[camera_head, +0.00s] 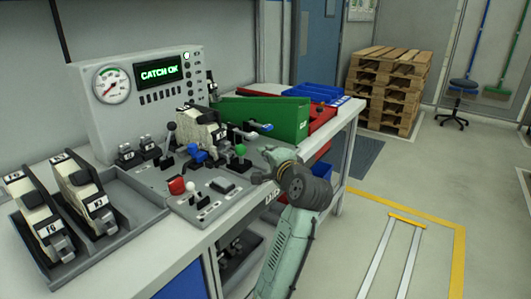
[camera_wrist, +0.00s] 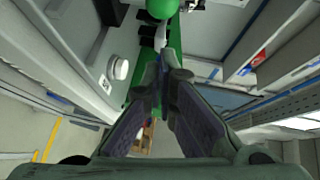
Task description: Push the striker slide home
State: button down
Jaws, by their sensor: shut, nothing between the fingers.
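A grey fixture (camera_head: 205,199) on the bench holds a beige and black unit (camera_head: 205,130). A lever with a green ball knob (camera_head: 239,150) stands at its right. I cannot tell which part is the striker slide. In the wrist view the green knob (camera_wrist: 162,8) is at the top edge, beyond the fingertips. My gripper (camera_wrist: 163,56) is shut and empty, with a small visible gap from the knob. In the head view my wrist is right of the knob and the fingertips are hard to make out.
A console (camera_head: 140,99) with a gauge reads CATCH OK. A grey tray (camera_head: 112,222) with two beige units stands at the left. A green bin (camera_head: 271,116) and red and blue bins are behind the fixture.

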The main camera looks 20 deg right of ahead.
jog(key=s+r+b, duration=0.1)
jog(key=s, duration=0.8)
jog(key=shift+s+d+r+b, duration=0.15)
jog(key=shift+s+d+b, duration=0.2)
jog(key=shift+b, duration=0.05)
